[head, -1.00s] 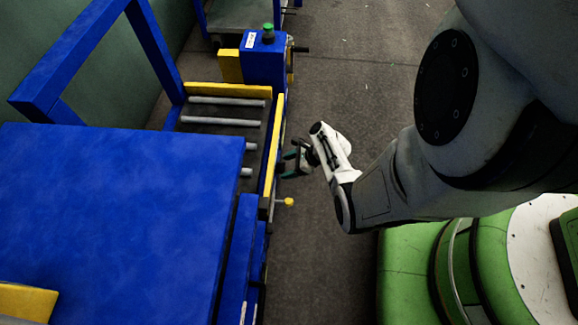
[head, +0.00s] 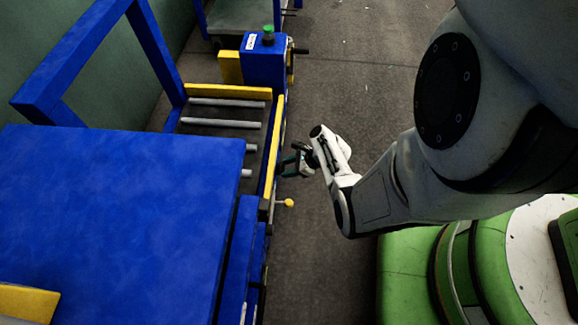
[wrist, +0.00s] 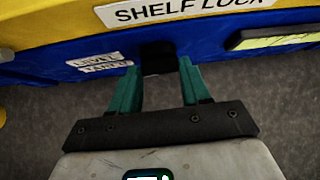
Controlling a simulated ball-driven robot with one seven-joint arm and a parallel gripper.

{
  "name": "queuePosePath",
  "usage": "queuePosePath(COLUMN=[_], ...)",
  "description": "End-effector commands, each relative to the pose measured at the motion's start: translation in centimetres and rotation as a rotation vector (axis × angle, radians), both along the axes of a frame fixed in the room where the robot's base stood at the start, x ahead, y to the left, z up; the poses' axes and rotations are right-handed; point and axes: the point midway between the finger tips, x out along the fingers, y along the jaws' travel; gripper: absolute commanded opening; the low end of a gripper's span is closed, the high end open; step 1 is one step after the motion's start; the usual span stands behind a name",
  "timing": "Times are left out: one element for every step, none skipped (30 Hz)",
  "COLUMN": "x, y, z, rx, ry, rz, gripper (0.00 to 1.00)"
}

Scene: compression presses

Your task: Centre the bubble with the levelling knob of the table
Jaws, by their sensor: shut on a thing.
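The black levelling knob (wrist: 157,57) sticks out of the blue table side in the wrist view, right of a white label (wrist: 100,65) reading LEVEL TABLE. My gripper (wrist: 158,68) has its two teal fingers on either side of the knob and is shut on it. In the head view my gripper (head: 291,164) is at the right side of the press, and the knob cannot be made out there. A yellow-green strip (wrist: 272,40) with a dark edge, perhaps the level vial, is right of the knob. No bubble can be made out.
A SHELF LOCK label (wrist: 190,9) is on the yellow rail above the knob. In the head view, a yellow ball-ended lever (head: 288,203) sticks out nearer than my gripper. A blue box with a green button (head: 268,33) stands beyond. The floor to the right is open.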

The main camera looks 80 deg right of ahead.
Motion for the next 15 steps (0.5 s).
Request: queuePosePath(x=[0.06,0.08,0.04,0.06,0.02,0.04,0.02,0.02,-0.01,0.0,-0.01,-0.05,-0.02,-0.06,-0.06], y=[0.23,0.27,0.34,0.44,0.51,0.57,0.61,0.69,0.73,0.79,0.84,0.92,0.93,0.95,1.07], z=[0.12,0.14,0.13,0.1,0.07,0.03,0.01,-0.04,-0.09,-0.13,-0.2,-0.28,-0.3,-0.33,-0.43], rx=[-0.019,-0.037,-0.058,-0.078,-0.097,-0.126,-0.147,-0.171,-0.202,-0.224,-0.245,-0.275,-0.297,-0.318,-0.344], ry=[-0.002,-0.004,-0.006,-0.006,-0.008,-0.01,-0.012,-0.013,-0.015,-0.017,-0.019,-0.021,-0.023,-0.025,-0.027], rz=[0.001,0.001,0.001,0.001,0.001,0.002,0.001,0.001,0.001,0.003,0.001,0.001,0.003,0.001,0.003], gripper=[0.16,0.16,0.16,0.16,0.16,0.16,0.16,0.16,0.16,0.16,0.16,0.16,0.16,0.16,0.16])
